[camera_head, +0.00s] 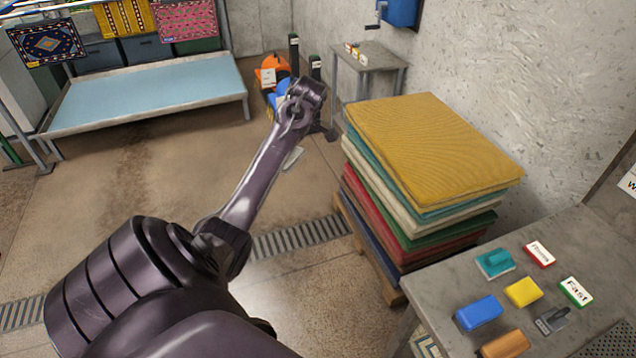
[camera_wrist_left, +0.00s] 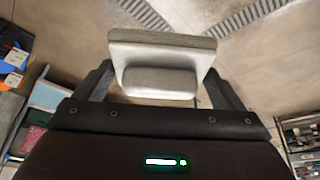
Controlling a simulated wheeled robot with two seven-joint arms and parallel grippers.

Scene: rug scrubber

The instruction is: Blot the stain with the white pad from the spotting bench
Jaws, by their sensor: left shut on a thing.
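The white pad (camera_wrist_left: 160,65) is a pale block with a thicker grip on its near side. In the left wrist view my left gripper (camera_wrist_left: 158,82) is shut on it, with one dark finger at each side and floor beyond it. In the head view my left arm reaches up the middle, its jaws hidden behind the arm. A pale flat edge beside the forearm looks like the same pad (camera_head: 292,158). The grey bench (camera_head: 455,285) at the lower right carries several colored blocks. I cannot make out a stain on a rug. My right gripper is not in view.
A stack of folded rugs (camera_head: 425,150) on a pallet stands right of my arm. A blue-topped table (camera_head: 150,92) stands at the back left. A small grey table (camera_head: 368,56) and an orange and blue machine (camera_head: 272,75) are at the back. Floor drains cross the open floor.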

